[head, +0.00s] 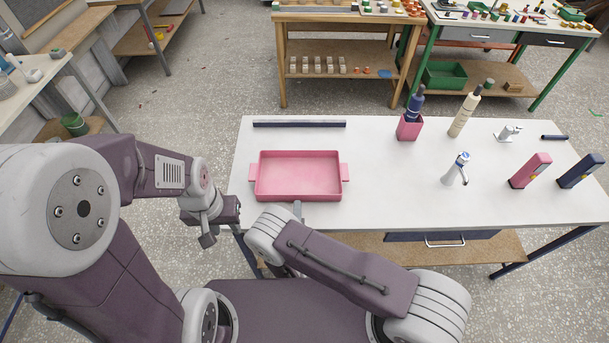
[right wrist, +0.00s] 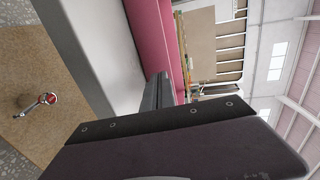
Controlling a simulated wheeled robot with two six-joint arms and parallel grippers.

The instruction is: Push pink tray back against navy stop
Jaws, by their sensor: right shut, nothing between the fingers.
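The pink tray (head: 298,192) lies flat and empty on the white table, with a handle at each side. The navy stop (head: 299,124) is a straight bar behind it; a strip of white tabletop shows between them. My right gripper (head: 297,208) is at the middle of the tray's front side, partly hidden by my arm. In the right wrist view its fingers (right wrist: 157,92) are shut and empty, close to the tray's pink wall (right wrist: 158,35); I cannot tell whether they touch. My left gripper (head: 212,235) hangs off the table's left front corner, holding nothing visible.
The tabletop (head: 390,190) between tray and faucet is clear.

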